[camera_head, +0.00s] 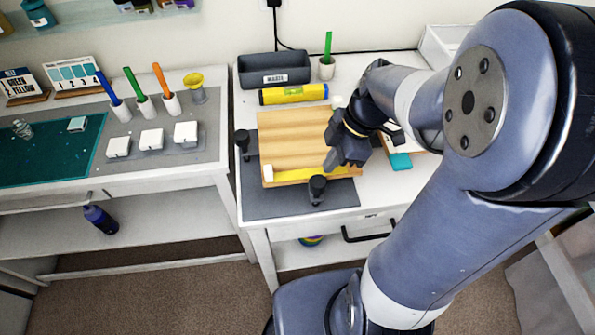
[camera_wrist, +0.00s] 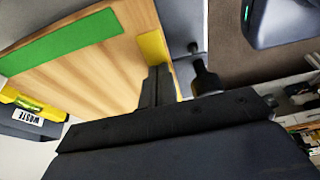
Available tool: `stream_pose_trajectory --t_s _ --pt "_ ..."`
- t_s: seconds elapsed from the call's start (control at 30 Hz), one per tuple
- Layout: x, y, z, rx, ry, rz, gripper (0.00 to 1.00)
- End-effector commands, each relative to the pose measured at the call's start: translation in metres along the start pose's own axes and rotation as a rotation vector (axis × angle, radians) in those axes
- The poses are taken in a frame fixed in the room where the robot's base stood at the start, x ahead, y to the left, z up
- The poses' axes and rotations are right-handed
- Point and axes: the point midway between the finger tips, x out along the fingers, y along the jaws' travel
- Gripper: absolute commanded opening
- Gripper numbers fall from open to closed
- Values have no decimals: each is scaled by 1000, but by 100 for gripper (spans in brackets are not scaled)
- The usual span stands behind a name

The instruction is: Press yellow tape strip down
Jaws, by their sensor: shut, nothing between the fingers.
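A wooden board (camera_head: 290,135) lies on a grey mat (camera_head: 255,200). The yellow tape strip (camera_head: 308,173) runs along the board's near edge. It also shows in the wrist view (camera_wrist: 153,47), partly hidden behind my fingers. My gripper (camera_head: 345,154) is shut and empty, pointing down over the near right part of the board. In the wrist view its fingers (camera_wrist: 158,84) overlap the strip; I cannot tell whether they touch it. A green strip (camera_wrist: 60,40) lies along another edge, hidden by my arm in the head view.
Black clamps (camera_head: 317,187) stand at the board's near edge and left side (camera_head: 242,141). A small white piece (camera_head: 268,173) sits at the strip's left end. A yellow level (camera_head: 293,94) and a grey waste bin (camera_head: 274,69) lie behind the board. A teal block (camera_head: 400,161) is at right.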

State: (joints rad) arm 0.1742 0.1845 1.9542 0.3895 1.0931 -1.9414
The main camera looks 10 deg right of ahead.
Motion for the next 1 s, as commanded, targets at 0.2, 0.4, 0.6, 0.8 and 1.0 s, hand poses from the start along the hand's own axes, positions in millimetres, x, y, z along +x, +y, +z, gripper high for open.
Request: stream_pose_trajectory --t_s 0.2,0.4,0.6,0.8,1.0 --pt "6 -3 -4 1 4 -10 0" --pt "8 -3 -12 1 4 -13 0" --pt "11 -4 -21 1 4 -14 0" --pt "11 -4 -24 1 4 -12 0" --pt "13 -3 -32 0 3 -11 0"
